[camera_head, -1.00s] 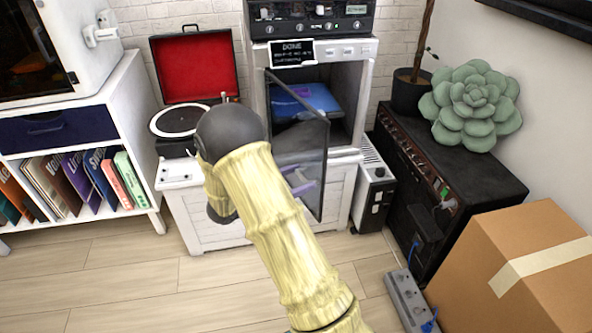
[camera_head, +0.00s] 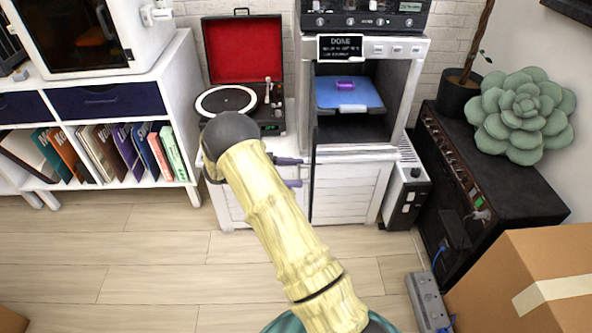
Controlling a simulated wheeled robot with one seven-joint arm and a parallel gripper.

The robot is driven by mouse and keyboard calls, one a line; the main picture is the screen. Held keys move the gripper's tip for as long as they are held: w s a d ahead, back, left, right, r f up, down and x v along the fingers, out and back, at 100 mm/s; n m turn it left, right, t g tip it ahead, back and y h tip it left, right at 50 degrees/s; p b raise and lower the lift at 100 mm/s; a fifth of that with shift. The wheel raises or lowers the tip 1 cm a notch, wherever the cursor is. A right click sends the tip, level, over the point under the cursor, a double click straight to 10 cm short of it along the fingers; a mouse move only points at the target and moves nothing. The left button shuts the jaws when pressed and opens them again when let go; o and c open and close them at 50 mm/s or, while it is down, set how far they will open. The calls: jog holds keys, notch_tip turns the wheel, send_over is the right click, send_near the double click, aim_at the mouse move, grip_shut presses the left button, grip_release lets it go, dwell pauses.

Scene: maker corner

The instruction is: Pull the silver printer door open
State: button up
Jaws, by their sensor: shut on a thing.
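The silver printer (camera_head: 403,85) stands in the middle, its front open on a blue bed (camera_head: 335,96) with a small purple piece (camera_head: 345,85) on it. Its door (camera_head: 312,180) is swung outward on the left side and shows almost edge-on as a thin dark line. My gripper (camera_head: 292,172), with purple fingers, is at the left face of the door, about mid-height, and is shut on the door's handle. The handle itself is hidden by the fingers and my arm.
A record player (camera_head: 243,60) with a red lid stands close left of the door. A white heater (camera_head: 405,190) and a black amplifier (camera_head: 500,185) stand right. A cardboard box (camera_head: 530,265) and power strip (camera_head: 426,300) occupy the right floor.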

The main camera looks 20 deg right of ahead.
jog(key=shift+d, duration=0.1)
jog(key=o, duration=1.3)
jog(key=shift+a, duration=0.4)
jog(key=shift+o, duration=0.4)
jog(key=shift+d, duration=0.1)
